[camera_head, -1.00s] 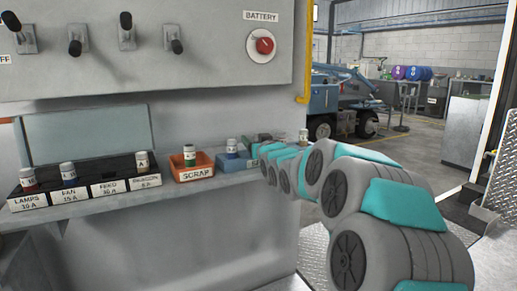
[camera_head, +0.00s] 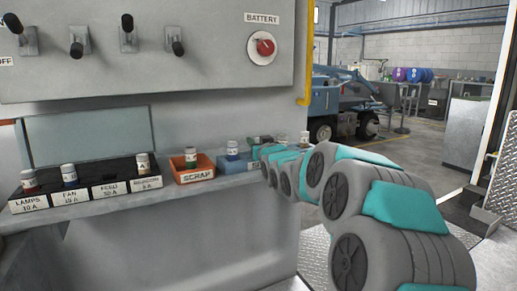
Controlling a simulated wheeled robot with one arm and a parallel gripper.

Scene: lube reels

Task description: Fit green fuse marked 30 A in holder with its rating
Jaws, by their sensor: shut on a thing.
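My gripper (camera_head: 259,142) is at the far end of my arm, by the right end of the shelf. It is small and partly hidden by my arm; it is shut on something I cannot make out. The black fuse block (camera_head: 105,172) stands on the left of the shelf. Its holder labelled FEED 30 A (camera_head: 111,188) shows no fuse standing in it. A white-topped fuse with a green lower part (camera_head: 191,160) stands in the orange SCRAP bin (camera_head: 193,176); its marking is too small to read.
Fuses stand at LAMPS (camera_head: 29,181), FAN (camera_head: 69,175) and BEACON (camera_head: 143,163). A blue bin (camera_head: 229,165) holds a blue-based fuse (camera_head: 232,149), close to my gripper. A white-topped item (camera_head: 304,138) shows behind my arm. The switch panel (camera_head: 150,75) overhangs the shelf.

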